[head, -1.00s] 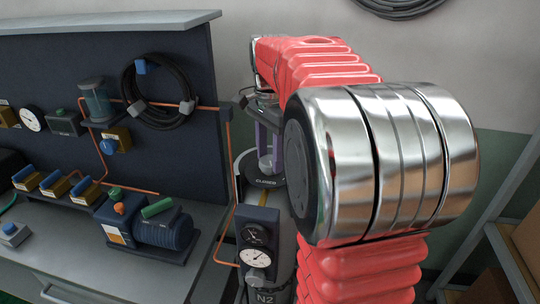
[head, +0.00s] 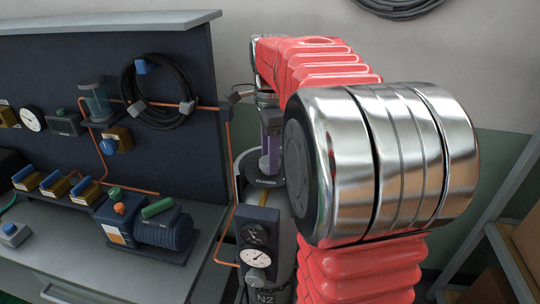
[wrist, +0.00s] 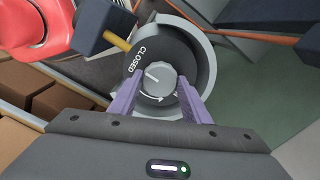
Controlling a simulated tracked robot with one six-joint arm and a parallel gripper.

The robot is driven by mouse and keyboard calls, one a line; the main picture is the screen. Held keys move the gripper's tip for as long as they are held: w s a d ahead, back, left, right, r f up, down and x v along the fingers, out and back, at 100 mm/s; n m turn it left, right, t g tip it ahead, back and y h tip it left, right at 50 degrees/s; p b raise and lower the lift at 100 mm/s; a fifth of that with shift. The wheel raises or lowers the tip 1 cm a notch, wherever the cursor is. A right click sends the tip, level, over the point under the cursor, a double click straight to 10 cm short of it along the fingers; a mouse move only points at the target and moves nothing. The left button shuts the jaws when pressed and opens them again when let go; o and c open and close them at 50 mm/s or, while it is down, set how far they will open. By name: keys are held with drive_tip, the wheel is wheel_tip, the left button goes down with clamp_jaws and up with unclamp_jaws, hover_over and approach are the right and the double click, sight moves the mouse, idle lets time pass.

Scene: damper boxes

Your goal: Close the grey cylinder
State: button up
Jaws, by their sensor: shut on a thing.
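The grey cylinder (head: 284,222) stands right of the bench, marked N2 low down, partly hidden by my arm. Its top carries a dark disc (wrist: 150,55) lettered CLOSED with a curved white arrow. A round grey knob (wrist: 159,80) sits at the disc's middle. The white line on the knob points up-left in the wrist view, roughly towards the word CLOSED. My gripper (wrist: 161,92) is shut on the knob, with one purple finger on each side. In the head view my gripper (head: 270,150) comes down onto the cylinder top from above.
A gauge block (head: 257,245) with two dials is in front of the cylinder. A copper pipe (head: 232,180) runs close by its left. The bench with a blue pump (head: 150,232) lies left. A shelf with boxes (head: 525,235) stands right.

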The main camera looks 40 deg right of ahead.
drive_tip(key=o, duration=1)
drive_tip(key=shift+o, duration=0.2)
drive_tip(key=shift+r, duration=0.15)
wheel_tip(320, 180, up, 13)
drive_tip(key=shift+r, duration=0.2)
drive_tip(key=s+a+f+n+t, duration=0.2)
drive_tip(key=s+a+f+n, duration=0.5)
drive_tip(key=a+f+n, duration=0.2)
drive_tip(key=s+a+f+n+t, duration=0.3)
drive_tip(key=s+a+f+n, duration=0.5)
drive_tip(key=a+n, duration=0.4)
drive_tip(key=shift+a+f+n+t, duration=0.3)
drive_tip(key=shift+f+n, duration=0.4)
drive_tip(key=shift+s, duration=0.1)
